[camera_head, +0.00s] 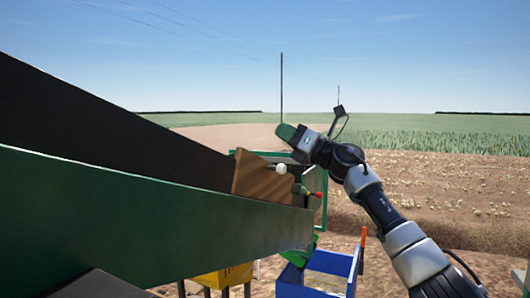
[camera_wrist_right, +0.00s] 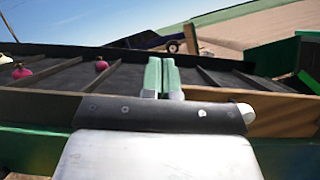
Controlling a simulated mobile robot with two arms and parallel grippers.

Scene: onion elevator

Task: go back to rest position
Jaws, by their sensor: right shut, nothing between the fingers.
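My right arm comes in from the lower right in the head view. Its gripper (camera_head: 286,132) is raised above the far end of the green-sided elevator (camera_head: 130,215) and is apart from it. In the right wrist view the two green fingers (camera_wrist_right: 161,75) are closed together with nothing between them. Behind them runs the dark, slatted conveyor belt (camera_wrist_right: 130,78). Red onions lie on the belt, one near the middle left (camera_wrist_right: 101,65) and another further left (camera_wrist_right: 22,73). My left gripper is not in view.
A wooden board (camera_head: 262,178) closes the elevator's end, near a white knob (camera_head: 280,169) and a red-tipped one (camera_head: 316,194). Below stand a blue frame (camera_head: 315,291) and a yellow box (camera_head: 222,276). Open field (camera_head: 450,190) lies beyond, with free air around the right gripper.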

